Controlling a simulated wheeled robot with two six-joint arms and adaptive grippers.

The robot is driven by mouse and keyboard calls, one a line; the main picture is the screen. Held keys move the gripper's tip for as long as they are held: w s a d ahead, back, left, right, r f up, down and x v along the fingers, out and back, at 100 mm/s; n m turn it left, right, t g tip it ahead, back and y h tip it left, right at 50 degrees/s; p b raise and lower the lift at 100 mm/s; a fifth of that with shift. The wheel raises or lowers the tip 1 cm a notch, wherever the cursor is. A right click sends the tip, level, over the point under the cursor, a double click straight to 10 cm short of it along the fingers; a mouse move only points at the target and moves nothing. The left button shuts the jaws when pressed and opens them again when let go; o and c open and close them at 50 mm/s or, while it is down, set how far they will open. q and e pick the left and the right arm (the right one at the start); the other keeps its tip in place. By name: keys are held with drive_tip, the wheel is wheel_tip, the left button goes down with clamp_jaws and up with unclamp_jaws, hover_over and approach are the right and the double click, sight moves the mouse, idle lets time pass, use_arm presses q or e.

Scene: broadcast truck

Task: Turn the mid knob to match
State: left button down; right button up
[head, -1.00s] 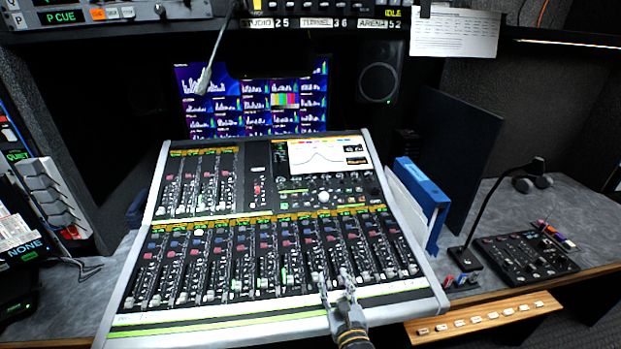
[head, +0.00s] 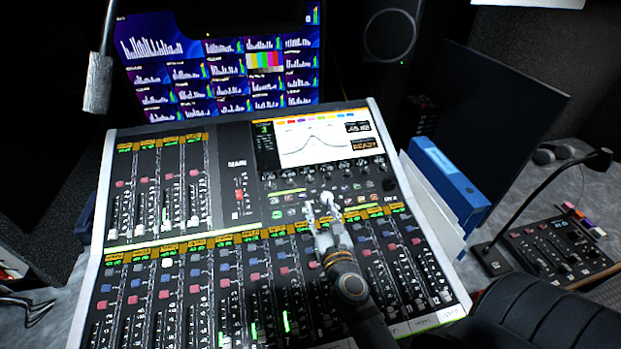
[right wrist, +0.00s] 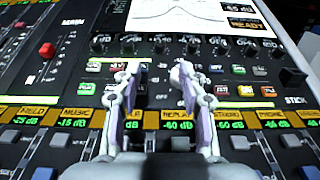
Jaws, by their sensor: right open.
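The mixing console (head: 225,240) fills the lower middle of the head view. A row of small dark knobs (head: 325,170) runs just under its screen (head: 310,142), which shows a grey curve. In the right wrist view the same knob row (right wrist: 160,43) lies above the fingertips; I cannot read which knob is the mid one. My right gripper (head: 321,206) is open and empty over the coloured buttons below the knob row. In the right wrist view its fingers (right wrist: 157,72) stand apart, short of the knobs and touching none of them. My left gripper is not in view.
Faders with coloured buttons (head: 165,280) cover the console's lower part. A gooseneck microphone (head: 98,85) hangs at the upper left. A blue binder (head: 447,178) stands right of the console, near a small black panel (head: 558,248) with a bent lamp-like stalk.

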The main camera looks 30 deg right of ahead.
sight(311, 180)
drive_tip(key=p+x, duration=0.1)
drive_tip(key=x, duration=0.3)
drive_tip(key=shift+r, duration=0.2)
drive_tip(key=x, duration=0.2)
drive_tip(key=p+x, duration=0.1)
drive_tip(key=x, duration=0.2)
drive_tip(key=shift+w+f, duration=0.25)
drive_tip(key=shift+w, duration=0.05)
drive_tip(key=shift+w+d, duration=0.15)
drive_tip(key=shift+w, duration=0.1)
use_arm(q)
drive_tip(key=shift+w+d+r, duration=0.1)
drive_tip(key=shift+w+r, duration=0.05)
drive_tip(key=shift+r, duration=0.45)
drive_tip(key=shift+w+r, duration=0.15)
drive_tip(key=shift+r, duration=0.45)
use_arm(e)
clamp_jaws()
